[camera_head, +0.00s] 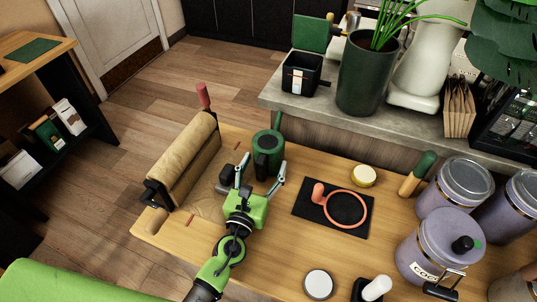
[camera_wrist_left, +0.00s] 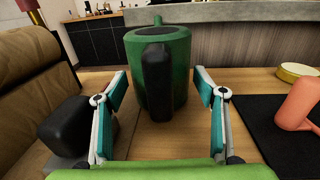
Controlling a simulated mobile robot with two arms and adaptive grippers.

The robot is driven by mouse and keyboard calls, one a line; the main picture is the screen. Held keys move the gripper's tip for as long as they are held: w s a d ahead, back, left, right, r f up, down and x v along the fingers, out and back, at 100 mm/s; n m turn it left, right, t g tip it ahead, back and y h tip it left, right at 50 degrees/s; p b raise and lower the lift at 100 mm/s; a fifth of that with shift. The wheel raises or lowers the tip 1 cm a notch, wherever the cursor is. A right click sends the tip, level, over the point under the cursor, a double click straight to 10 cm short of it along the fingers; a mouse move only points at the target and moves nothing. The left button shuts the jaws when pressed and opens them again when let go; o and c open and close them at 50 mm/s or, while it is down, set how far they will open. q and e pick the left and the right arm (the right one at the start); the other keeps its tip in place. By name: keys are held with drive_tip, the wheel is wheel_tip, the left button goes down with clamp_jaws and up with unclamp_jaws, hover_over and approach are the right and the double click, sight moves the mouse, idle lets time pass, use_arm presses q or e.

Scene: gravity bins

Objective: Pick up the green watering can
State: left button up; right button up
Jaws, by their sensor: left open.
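The green watering can (camera_head: 268,146) stands upright on the wooden table, with a black handle facing my left gripper. In the left wrist view the can (camera_wrist_left: 181,62) is straight ahead, its black handle (camera_wrist_left: 157,82) between the two fingers in the picture. My left gripper (camera_head: 260,170) is open and empty, just on the near side of the can. Its fingers (camera_wrist_left: 160,90) show spread on either side of the handle. I cannot tell how deep the fingertips reach along the can. My right gripper is not in view.
A brown paper roll (camera_head: 187,160) lies left of the can, with a dark object (camera_wrist_left: 78,130) beside the left finger. On the right are a black mat (camera_head: 306,211) with a coral ring-shaped item (camera_head: 346,207), a yellow tin (camera_head: 363,176) and lilac canisters (camera_head: 430,248).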

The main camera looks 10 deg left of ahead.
sight(263, 153)
use_arm(q)
drive_tip(key=c, duration=1.6)
drive_tip(key=shift+r, duration=0.1)
drive_tip(key=shift+c, duration=0.8)
wheel_tip(263, 153, up, 10)
drive_tip(key=p, duration=0.7)
